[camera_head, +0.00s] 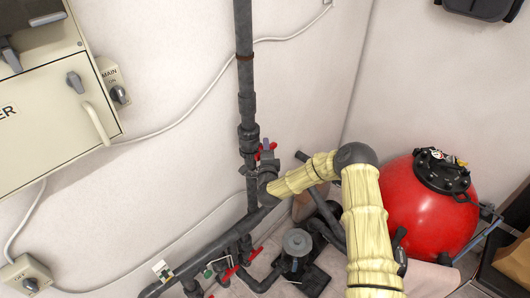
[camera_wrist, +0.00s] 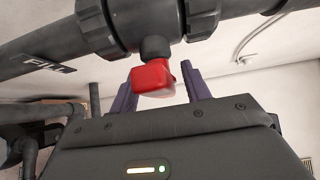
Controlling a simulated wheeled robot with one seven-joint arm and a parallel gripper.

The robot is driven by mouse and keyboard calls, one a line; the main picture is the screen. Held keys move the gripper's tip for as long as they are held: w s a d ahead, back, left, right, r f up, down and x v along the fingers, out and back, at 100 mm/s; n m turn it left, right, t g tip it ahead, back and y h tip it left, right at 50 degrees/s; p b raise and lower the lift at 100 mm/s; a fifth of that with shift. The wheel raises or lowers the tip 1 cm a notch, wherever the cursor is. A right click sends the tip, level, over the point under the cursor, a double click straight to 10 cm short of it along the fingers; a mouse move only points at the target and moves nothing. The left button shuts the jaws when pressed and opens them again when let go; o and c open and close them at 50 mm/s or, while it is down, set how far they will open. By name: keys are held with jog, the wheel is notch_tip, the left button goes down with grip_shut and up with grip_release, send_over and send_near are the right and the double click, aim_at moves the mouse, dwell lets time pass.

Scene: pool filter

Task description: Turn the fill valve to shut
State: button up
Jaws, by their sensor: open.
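The fill valve's red handle (camera_wrist: 153,77) hangs below a dark grey valve body in the wrist view. The pipe (camera_wrist: 45,62) to its left carries the word FILL. My gripper (camera_wrist: 160,80) is open, with one purple finger on each side of the red handle. Whether either finger touches the handle cannot be told. In the head view, my yellow-sleeved arm reaches left to the vertical pipe (camera_head: 246,100). Red handle parts (camera_head: 272,146) show by that pipe, close to the end of my arm, which partly hides the valve.
A red filter tank (camera_head: 415,215) stands at the right. A pump (camera_head: 297,242) and lower pipes with red handles (camera_head: 229,272) lie below my arm. A beige electrical cabinet (camera_head: 55,105) hangs at the left.

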jog(key=shift+s+f+b, duration=0.1)
jog(key=shift+s+b, duration=0.3)
jog(key=shift+s, duration=0.2)
jog(key=s+d+b, duration=0.2)
jog(key=s+b, duration=0.4)
jog(key=s, duration=0.9)
jog(key=shift+s+r, duration=0.2)
jog(key=shift+s, duration=0.15)
